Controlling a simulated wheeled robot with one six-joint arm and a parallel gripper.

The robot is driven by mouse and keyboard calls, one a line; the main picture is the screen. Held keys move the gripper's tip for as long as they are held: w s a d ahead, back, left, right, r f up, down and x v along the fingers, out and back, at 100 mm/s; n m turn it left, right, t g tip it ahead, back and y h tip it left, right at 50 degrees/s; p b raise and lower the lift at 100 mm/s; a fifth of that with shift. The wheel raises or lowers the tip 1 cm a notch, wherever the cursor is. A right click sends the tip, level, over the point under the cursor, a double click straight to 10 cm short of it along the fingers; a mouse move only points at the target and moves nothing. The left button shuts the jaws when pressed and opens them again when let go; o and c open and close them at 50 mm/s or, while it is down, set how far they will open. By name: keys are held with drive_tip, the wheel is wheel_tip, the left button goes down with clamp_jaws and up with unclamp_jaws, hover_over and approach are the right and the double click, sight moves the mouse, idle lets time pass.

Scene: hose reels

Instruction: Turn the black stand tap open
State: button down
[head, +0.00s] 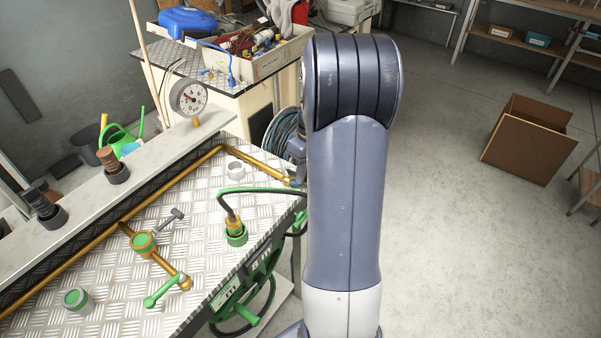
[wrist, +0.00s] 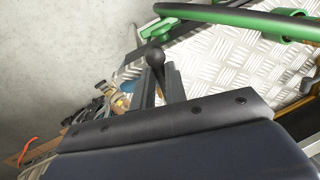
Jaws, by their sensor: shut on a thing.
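The black stand tap shows in the wrist view as a dark lever with a round knob (wrist: 155,57) at its end. My gripper (wrist: 159,76) is shut on this lever, with one finger on each side and the knob showing beyond the fingertips. In the head view my arm covers most of the far right end of the brass pipe. Only a small part of my gripper (head: 296,150) shows there, at the arm's left edge. The tap's body and how far it is turned cannot be made out.
The tread-plate bench (head: 200,190) carries a tap with a green lever (head: 161,292), a tap with a grey lever (head: 170,218) and a green-striped hose (head: 262,190). A pressure gauge (head: 188,98) stands behind. A cardboard box (head: 528,140) lies on open floor at right.

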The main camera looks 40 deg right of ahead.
drive_tip(key=shift+d+f+n, duration=0.1)
drive_tip(key=shift+d+n, duration=0.25)
drive_tip(key=shift+n, duration=0.45)
drive_tip(key=c, duration=1.4)
unclamp_jaws()
drive_tip(key=shift+c, duration=0.2)
drive_tip(key=shift+w+d, duration=0.1)
wheel_tip(320, 180, up, 11)
drive_tip(key=d, duration=0.2)
drive_tip(key=shift+w+f, duration=0.15)
drive_tip(key=shift+w, duration=0.2)
